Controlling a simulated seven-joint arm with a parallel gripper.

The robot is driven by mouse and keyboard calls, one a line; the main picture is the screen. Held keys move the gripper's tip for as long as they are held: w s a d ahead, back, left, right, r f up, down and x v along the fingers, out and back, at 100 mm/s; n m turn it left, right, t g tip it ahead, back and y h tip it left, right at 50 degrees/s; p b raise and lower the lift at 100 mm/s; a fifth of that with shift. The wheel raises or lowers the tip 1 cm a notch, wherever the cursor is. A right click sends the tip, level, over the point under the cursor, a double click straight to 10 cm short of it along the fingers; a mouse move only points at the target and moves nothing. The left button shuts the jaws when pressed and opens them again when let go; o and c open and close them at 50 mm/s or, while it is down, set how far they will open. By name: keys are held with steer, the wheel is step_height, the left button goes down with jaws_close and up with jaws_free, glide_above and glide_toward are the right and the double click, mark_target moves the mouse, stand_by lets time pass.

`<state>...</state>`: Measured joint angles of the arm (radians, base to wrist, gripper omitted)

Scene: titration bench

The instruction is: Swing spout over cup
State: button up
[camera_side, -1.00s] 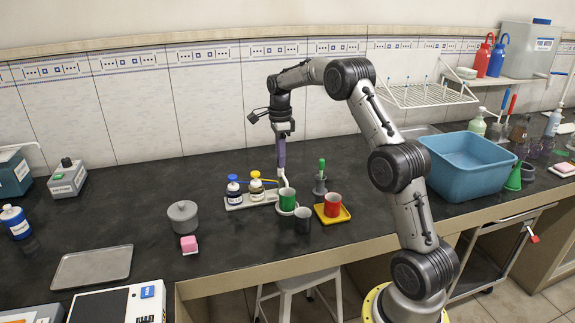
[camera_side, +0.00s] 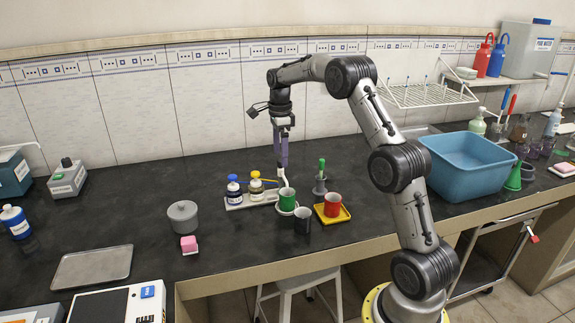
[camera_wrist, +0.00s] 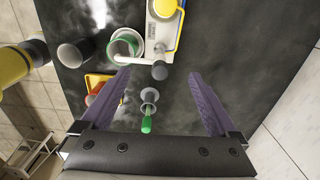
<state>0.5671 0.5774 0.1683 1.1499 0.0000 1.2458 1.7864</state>
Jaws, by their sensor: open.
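The white spout (camera_side: 284,177) reaches from a dark grey knob (camera_wrist: 160,70) on the white dispenser base (camera_side: 238,205). In the wrist view the spout (camera_wrist: 136,60) runs left, and its end lies over the rim of the green cup (camera_wrist: 126,42). In the side view the green cup (camera_side: 287,199) stands upright on a white saucer. My gripper (camera_side: 283,164) hangs pointing down above the spout and knob. In the wrist view its purple fingers are spread wide and empty, with the knob between the tips (camera_wrist: 160,74).
A dark cup (camera_side: 303,221) stands right of the green cup. A red cup (camera_side: 333,206) sits on a yellow tray (camera_side: 322,217). A green-handled tool (camera_side: 321,168) stands upright in a grey holder behind.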

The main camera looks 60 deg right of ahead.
steer(key=shift+r, duration=2.7)
